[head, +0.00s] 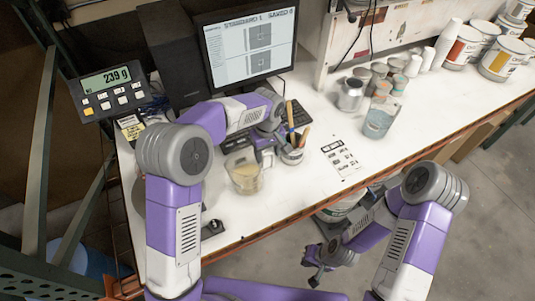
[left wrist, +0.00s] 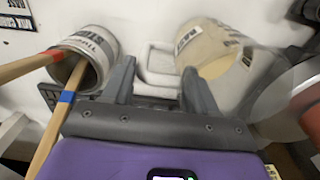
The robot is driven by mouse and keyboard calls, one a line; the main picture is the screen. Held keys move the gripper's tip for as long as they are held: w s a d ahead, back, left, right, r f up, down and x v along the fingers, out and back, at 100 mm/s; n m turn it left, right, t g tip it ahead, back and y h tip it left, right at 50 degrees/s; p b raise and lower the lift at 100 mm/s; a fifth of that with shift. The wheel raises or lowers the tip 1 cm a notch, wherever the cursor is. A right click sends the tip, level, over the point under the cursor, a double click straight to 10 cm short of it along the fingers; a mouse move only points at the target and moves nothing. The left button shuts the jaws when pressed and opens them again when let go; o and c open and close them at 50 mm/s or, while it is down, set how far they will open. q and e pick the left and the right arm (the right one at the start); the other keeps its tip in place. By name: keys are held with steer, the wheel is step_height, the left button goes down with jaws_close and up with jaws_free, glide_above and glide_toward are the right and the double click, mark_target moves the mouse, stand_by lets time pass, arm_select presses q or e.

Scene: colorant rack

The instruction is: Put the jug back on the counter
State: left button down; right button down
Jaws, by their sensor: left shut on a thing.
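The jug (head: 246,176) is clear with cream-coloured contents and appears near the counter's front left. In the left wrist view the jug (left wrist: 222,52) lies just right of the fingers. My left gripper (head: 264,143) reaches in from above behind the jug. In the left wrist view its fingers (left wrist: 158,92) stand either side of a pale, loop-like part that looks like the jug's handle. I cannot tell whether the jug's base touches the white counter (head: 310,190). My right gripper (head: 313,268) hangs in front of the counter, below its edge, apart from the jug; its jaws are too small to judge.
A second jug with blue-grey contents (head: 379,121) and several tins stand farther right. A monitor (head: 248,48) is behind; a display (head: 108,88) reads 239 g. A printed card (head: 341,160) lies mid-counter.

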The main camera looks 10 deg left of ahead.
arm_select(q)
steer(key=shift+f, duration=0.45)
steer(key=shift+c, duration=1.6)
jaws_free()
steer(key=shift+r, duration=0.3)
step_height(320, 180, up, 12)
steer(key=p, duration=0.1)
steer(key=shift+f, duration=0.15)
